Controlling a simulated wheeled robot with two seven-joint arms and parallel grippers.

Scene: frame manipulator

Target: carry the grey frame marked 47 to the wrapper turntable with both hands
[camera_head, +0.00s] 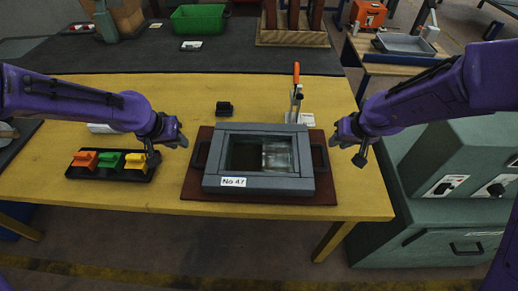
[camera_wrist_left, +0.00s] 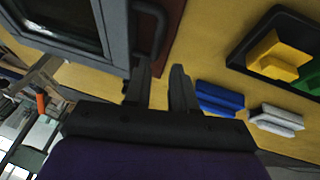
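The grey frame (camera_head: 260,184) with the label "No 47" (camera_head: 233,182) lies flat on a dark red board (camera_head: 325,190) on the yellow table. It has a black handle on its left side (camera_head: 201,155) and one on its right side (camera_head: 320,158). My left gripper (camera_head: 172,142) is open and empty, left of the left handle and apart from it. In the left wrist view, the open fingers (camera_wrist_left: 162,88) are beside the frame's handle (camera_wrist_left: 154,30). My right gripper (camera_head: 345,143) looks open and empty, right of the right handle. I cannot identify the wrapper turntable.
A black tray with coloured blocks (camera_head: 109,174) sits on the yellow table (camera_head: 175,98) at left. An orange-handled clamp (camera_head: 296,92) stands behind the frame. A green machine (camera_head: 452,165) is at right. A dark table (camera_head: 140,55) with a green crate (camera_head: 199,18) lies behind.

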